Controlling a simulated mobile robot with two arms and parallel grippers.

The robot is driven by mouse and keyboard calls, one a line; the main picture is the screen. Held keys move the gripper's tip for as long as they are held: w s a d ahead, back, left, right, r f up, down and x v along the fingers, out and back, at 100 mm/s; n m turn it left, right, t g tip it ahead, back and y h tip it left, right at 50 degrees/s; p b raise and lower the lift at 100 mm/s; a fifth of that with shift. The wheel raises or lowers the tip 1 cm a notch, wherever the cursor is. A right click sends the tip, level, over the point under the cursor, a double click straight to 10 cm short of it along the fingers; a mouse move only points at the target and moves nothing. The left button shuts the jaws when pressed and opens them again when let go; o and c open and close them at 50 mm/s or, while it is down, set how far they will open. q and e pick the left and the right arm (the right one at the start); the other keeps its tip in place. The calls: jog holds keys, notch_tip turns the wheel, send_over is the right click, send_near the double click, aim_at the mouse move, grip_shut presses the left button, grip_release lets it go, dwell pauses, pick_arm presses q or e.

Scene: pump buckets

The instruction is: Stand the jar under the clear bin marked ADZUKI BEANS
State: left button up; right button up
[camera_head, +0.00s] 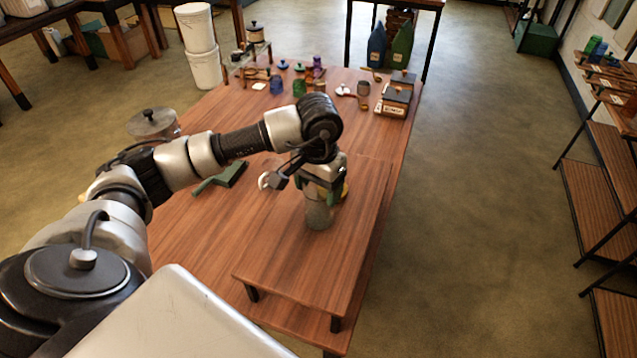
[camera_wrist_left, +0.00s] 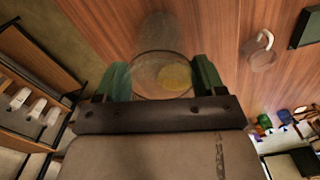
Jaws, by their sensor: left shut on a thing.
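A clear glass jar (camera_head: 318,214) is upright over the raised wooden board at the front of the table. My left gripper (camera_head: 322,190) is shut on it from above. In the left wrist view my left gripper's green fingers (camera_wrist_left: 163,74) are on both sides of the jar's round mouth (camera_wrist_left: 148,66). Something yellow shows at or through the jar. I cannot tell whether the jar's base touches the board. No label reading ADZUKI BEANS is legible in either view, so I cannot pick out that bin. My right gripper is not in view.
The raised board (camera_head: 290,272) has bare room in front of the jar. A green brush-like tool (camera_head: 222,178) lies to the left. A lidded pot (camera_head: 153,122) stands beyond my arm. Small coloured jars, scoops and labelled boxes (camera_head: 393,104) crowd the table's far end. White buckets (camera_head: 206,70) stand beyond.

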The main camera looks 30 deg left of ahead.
pick_arm(q)
jog(key=shift+f, duration=0.15)
jog(key=o, duration=1)
jog(key=shift+o, duration=0.2)
